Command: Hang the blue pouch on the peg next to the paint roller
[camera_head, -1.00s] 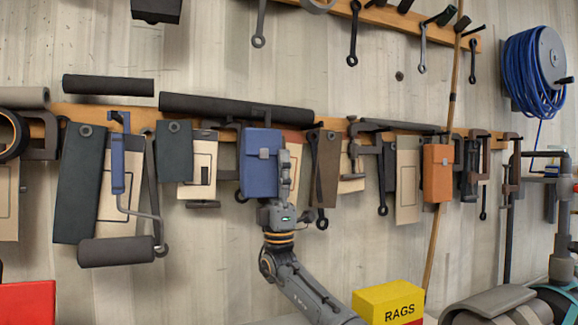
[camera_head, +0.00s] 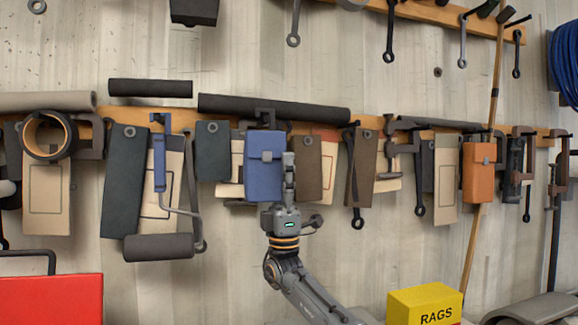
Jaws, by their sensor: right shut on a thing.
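The blue pouch (camera_head: 265,180) is upright in front of the wall rail, right of the paint roller. My right gripper (camera_head: 288,168) is shut on its lower right side, with a grey finger over its front. A dark hook-like piece shows above the pouch's top; I cannot tell whether the pouch touches a peg there. The paint roller (camera_head: 158,247) hangs from the rail, blue handle up and dark sleeve down. A dark slate tag (camera_head: 212,150) hangs between roller and pouch. The pouch hides the pegs behind it. My left gripper is not in view.
The wooden rail (camera_head: 368,122) is crowded with tags, clamps and wrenches. A brown tag (camera_head: 308,170) hangs just right of the pouch, and an orange pouch (camera_head: 477,172) farther right. A red box (camera_head: 50,298) and yellow RAGS box (camera_head: 424,304) stand below.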

